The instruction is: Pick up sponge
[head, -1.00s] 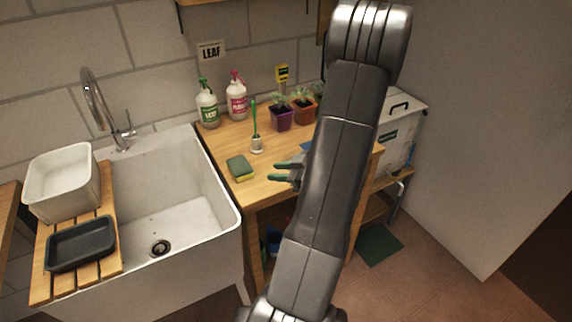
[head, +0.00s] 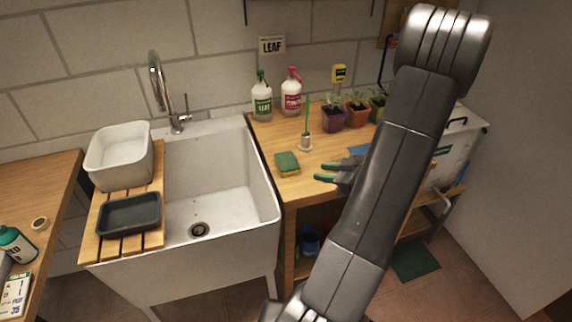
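The sponge (head: 287,163), with a dark green top and a yellow side, lies flat on the wooden bench (head: 275,138), near its left edge by the sink. My gripper (head: 319,171) shows just right of the sponge, with green-tipped fingers pointing left. The fingers look spread, with a gap between them and nothing visible in it. The gripper and sponge look apart. I cannot tell the gripper's height over the bench. My arm link crosses in front and hides the rest of the wrist.
A metal holder (head: 305,142) with a green-handled tool stands behind the sponge. Two spray bottles (head: 262,98) (head: 291,93) and potted seedlings (head: 333,117) line the back. The white sink (head: 262,190) is left, with a white tub (head: 120,158) and dark tray (head: 129,214) on its slatted board.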

